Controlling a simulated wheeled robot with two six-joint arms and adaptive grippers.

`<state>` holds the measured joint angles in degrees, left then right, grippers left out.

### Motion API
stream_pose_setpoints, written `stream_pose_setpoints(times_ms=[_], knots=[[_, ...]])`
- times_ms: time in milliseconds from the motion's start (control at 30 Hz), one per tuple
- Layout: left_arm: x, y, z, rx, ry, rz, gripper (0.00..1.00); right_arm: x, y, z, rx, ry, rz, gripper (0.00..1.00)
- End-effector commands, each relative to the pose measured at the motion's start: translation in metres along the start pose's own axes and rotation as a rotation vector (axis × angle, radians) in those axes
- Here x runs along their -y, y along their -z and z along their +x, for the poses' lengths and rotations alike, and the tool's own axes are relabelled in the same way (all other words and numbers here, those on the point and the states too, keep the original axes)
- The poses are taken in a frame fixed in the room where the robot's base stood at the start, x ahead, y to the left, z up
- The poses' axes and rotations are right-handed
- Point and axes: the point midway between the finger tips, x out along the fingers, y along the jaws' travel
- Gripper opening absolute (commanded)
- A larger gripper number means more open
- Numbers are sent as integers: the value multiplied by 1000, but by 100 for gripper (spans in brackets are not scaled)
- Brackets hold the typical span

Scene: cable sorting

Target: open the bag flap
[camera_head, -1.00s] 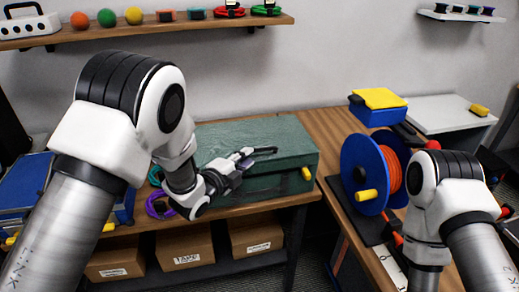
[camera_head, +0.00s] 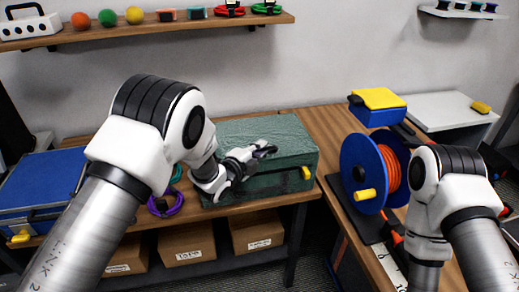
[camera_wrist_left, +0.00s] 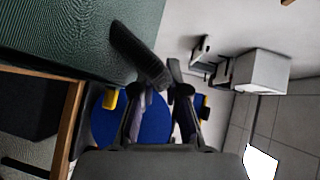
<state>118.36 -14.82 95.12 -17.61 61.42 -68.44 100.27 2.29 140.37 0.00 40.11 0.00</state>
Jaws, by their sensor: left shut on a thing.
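The green bag (camera_head: 225,135) lies on the wooden table with its top closed and flat. A yellow tab (camera_head: 306,173) is on its front right edge. My left gripper (camera_head: 266,150) is at the bag's front upper edge, around the dark handle. In the left wrist view the gripper (camera_wrist_left: 165,82) is shut on the dark handle (camera_wrist_left: 133,48), a thick black strap beside the bag's green surface (camera_wrist_left: 70,30). In the head view the gripper mostly covers the handle. My right arm is at the right, but its gripper is out of the picture.
A blue reel (camera_head: 360,170) with orange cable stands right of the bag. A blue case (camera_head: 45,180) lies at the left, a purple cable coil (camera_head: 176,205) beside the bag. A blue box with a yellow lid (camera_head: 378,98) stands behind the reel. Cardboard boxes (camera_head: 187,246) sit below.

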Motion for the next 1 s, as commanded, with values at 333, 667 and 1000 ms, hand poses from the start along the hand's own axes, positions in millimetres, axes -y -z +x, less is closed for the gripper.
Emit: stream_pose_setpoints(times_ms=[333, 667, 1000], knots=[[39, -1, 1, -1, -81, -84, 0, 0, 0, -30, 0, 0, 0, 44], [96, -13, 11, -3, -252, -253, 0, 1, 0, -83, 0, 0, 0, 44], [130, -29, 27, -4, -255, -259, 0, 1, 0, -99, 0, 0, 0, 44]])
